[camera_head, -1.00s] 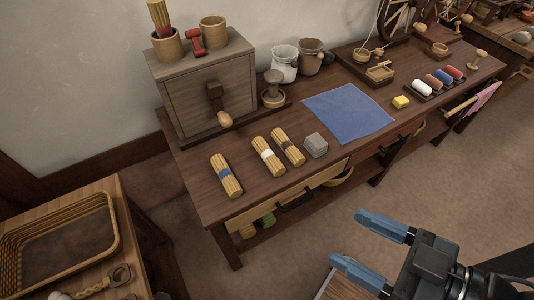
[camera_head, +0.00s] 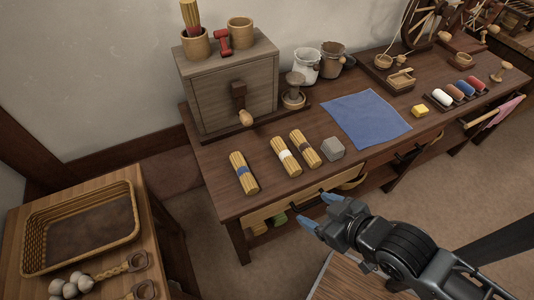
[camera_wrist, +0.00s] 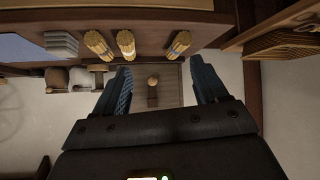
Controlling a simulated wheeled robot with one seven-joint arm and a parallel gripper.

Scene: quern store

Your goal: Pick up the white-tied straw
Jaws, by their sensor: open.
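The white-tied straw bundle (camera_head: 286,156) lies on the dark wooden table (camera_head: 215,205), between a blue-tied straw bundle (camera_head: 243,172) and a dark-tied straw bundle (camera_head: 305,149). My gripper (camera_head: 318,211) is open and empty, in front of the table's near edge and apart from the bundles. In the wrist view, the white-tied straw (camera_wrist: 126,44) shows as the middle of three bundles, beyond my open fingers (camera_wrist: 163,88).
A grey block (camera_head: 332,149) sits right of the bundles, and a blue cloth (camera_head: 366,118) lies further right. A grey wooden cabinet (camera_head: 235,92) stands behind them. A wicker tray (camera_head: 135,214) rests on a side table at left.

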